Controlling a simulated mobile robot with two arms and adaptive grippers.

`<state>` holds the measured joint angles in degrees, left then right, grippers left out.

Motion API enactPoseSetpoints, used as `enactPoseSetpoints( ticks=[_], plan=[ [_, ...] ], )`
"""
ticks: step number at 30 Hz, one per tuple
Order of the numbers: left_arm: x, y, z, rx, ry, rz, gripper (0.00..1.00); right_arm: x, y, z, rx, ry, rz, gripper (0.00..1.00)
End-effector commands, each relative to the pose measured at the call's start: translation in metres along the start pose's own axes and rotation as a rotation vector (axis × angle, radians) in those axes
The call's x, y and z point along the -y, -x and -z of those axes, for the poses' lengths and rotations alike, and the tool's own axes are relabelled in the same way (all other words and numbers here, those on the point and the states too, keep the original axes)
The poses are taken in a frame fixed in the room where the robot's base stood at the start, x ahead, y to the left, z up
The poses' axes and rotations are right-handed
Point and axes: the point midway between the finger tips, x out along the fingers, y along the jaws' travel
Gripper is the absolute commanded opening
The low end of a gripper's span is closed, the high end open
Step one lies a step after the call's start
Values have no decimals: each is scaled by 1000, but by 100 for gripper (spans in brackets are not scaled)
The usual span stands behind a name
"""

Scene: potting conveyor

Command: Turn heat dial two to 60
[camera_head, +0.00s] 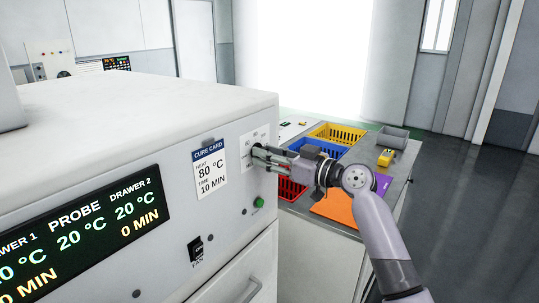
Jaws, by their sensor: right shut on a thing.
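My right gripper (261,158) reaches in from the right and is shut on a dial on a white label plate (247,140) at the right end of the oven's front panel. The fingers hide most of the dial, and its scale marks are too small to read, so I cannot tell its setting. The display (80,235) shows 20 °C for the probe, and 20 °C and 0 MIN for drawer 2; the drawer 1 column is cut off. A cure card (209,170) reads 80 °C, 10 MIN. My left gripper is not in view.
Below the dial are a green button (259,202) and a black FAN switch (196,248). On the bench to the right stand a yellow crate (338,132), a blue crate (318,147), a red crate (291,189) and a grey bin (393,137). An orange sheet (334,208) lies beneath my arm.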

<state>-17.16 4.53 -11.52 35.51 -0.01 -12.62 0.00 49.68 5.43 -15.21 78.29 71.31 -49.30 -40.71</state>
Motion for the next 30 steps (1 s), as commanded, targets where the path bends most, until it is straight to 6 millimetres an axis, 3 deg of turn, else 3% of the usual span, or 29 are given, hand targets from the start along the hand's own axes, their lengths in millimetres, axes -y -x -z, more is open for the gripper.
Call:
enactPoseSetpoints(
  ticks=[3, 14, 30],
  plan=[
    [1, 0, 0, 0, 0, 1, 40, 0, 0, 0, 0, 0, -1, 7],
    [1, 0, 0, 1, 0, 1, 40, 0, 0, 0, 0, -68, -1, 7],
    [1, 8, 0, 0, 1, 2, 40, -1, 0, 2, -1, -487, 0, 7]
  ],
)
